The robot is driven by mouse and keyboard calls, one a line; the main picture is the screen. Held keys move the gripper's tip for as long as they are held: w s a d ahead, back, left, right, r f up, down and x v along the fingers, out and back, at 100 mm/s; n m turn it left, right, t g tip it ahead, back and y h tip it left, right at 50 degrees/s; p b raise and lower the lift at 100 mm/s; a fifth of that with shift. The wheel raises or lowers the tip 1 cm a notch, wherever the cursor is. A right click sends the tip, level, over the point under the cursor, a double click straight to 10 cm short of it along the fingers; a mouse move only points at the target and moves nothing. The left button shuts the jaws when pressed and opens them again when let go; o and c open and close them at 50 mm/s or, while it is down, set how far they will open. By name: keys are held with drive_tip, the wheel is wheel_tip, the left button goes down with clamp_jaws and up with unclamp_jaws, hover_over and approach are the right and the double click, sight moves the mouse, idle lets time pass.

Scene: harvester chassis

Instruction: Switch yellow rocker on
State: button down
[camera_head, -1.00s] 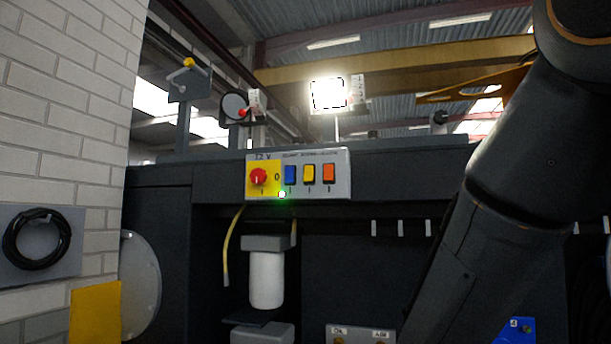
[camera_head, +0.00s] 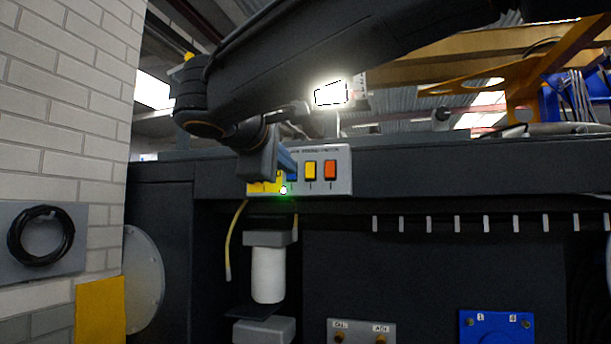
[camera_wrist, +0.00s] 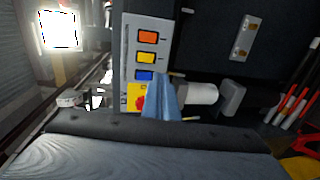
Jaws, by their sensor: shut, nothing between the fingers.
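The yellow rocker (camera_head: 310,170) sits on a light grey switch panel (camera_head: 343,185), between a blue rocker and an orange rocker (camera_head: 330,170). In the wrist view the yellow rocker (camera_wrist: 146,58) is clear, with the orange rocker (camera_wrist: 148,36) above it and the blue rocker (camera_wrist: 144,76) below. My gripper (camera_head: 290,168) is shut and empty, in front of the panel's left part. It covers the red knob and part of the blue rocker in the head view. In the wrist view my gripper (camera_wrist: 160,85) points toward the panel near the red knob (camera_wrist: 139,103). I cannot tell whether it touches anything.
A bright work lamp (camera_head: 331,93) stands above the chassis. A white cylinder (camera_head: 268,275) and a yellow hose (camera_head: 232,240) hang below the panel. A brick wall (camera_head: 60,120) stands at left. The space right of the panel is clear.

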sight(309, 176)
drive_tip(key=shift+s+a+r, duration=0.1)
drive_tip(key=shift+r, duration=0.35)
drive_tip(key=shift+s+a+r, duration=0.1)
drive_tip(key=shift+r, duration=0.35)
drive_tip(key=shift+w, duration=0.1)
drive_tip(key=p+x, duration=0.2)
drive_tip(key=x, duration=0.4)
drive_tip(key=p+x, duration=0.3)
drive_tip(key=x, duration=0.4)
drive_tip(key=shift+w+d+r, duration=0.1)
drive_tip(key=shift+w+r, duration=0.1)
drive_tip(key=shift+w, duration=0.05)
drive_tip(key=shift+w+f+p, duration=0.1)
drive_tip(key=shift+w+p, duration=0.1)
drive_tip(key=shift+p, duration=0.1)
drive_tip(key=shift+f+b, duration=0.1)
drive_tip(key=shift+b, duration=0.35)
